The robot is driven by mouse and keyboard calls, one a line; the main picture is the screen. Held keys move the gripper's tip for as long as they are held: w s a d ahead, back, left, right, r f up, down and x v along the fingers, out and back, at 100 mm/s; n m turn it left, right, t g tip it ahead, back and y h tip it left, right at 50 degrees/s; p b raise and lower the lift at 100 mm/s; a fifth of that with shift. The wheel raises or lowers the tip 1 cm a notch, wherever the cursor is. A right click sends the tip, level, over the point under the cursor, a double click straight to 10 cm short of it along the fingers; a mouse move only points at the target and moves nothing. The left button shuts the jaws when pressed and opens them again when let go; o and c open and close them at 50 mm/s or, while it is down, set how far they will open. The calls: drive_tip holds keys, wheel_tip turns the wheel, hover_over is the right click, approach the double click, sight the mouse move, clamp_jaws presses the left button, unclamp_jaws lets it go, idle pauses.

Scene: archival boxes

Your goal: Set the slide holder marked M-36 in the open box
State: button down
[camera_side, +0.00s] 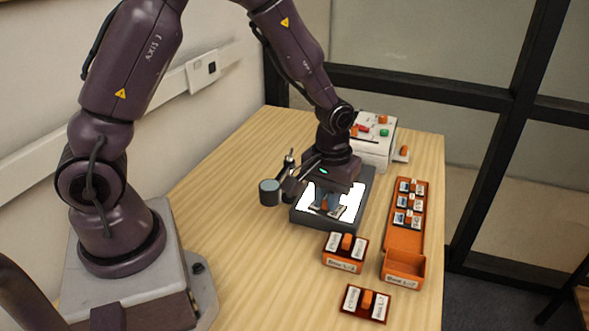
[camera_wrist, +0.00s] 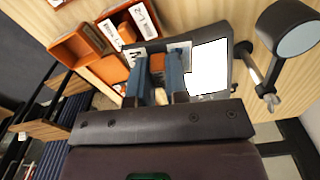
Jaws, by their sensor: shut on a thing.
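My gripper (camera_side: 328,203) is low over the lit panel of a dark light table (camera_side: 297,217). Its blue fingers (camera_wrist: 160,88) are shut on a slide holder with an orange grip, whose white label (camera_wrist: 137,62) shows beside the fingers. Only part of that label is readable, seemingly an M. The fingers hide much of the holder, and I cannot tell whether it touches the panel. The long orange open box (camera_side: 406,240) stands to the right, with several slide holders in its far part and an empty compartment at its near end. Its near end shows in the wrist view (camera_wrist: 75,45).
Another orange-gripped piece (camera_side: 365,303) lies nearer. A magnifier arm (camera_side: 270,192) stands left of the light table. A white unit (camera_side: 373,140) stands behind.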

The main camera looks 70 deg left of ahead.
drive_tip(key=w+d+f, duration=0.1)
drive_tip(key=w+d, duration=0.2)
drive_tip(key=d, duration=0.1)
drive_tip(key=w+d+f+n, duration=0.1)
drive_tip(key=w+d+f, duration=0.1)
drive_tip(key=w+d, duration=0.2)
drive_tip(key=w+d+f+n, duration=0.1)
drive_tip(key=w+d+f, duration=0.1)
drive_tip(key=w+d, duration=0.2)
drive_tip(key=shift+w+d, duration=0.15)
drive_tip(key=shift+d, duration=0.05)
drive_tip(key=shift+f, duration=1.1)
drive_tip(key=shift+f, duration=0.1)
drive_tip(key=shift+f, duration=0.8)
drive_tip(key=shift+f, duration=0.8)
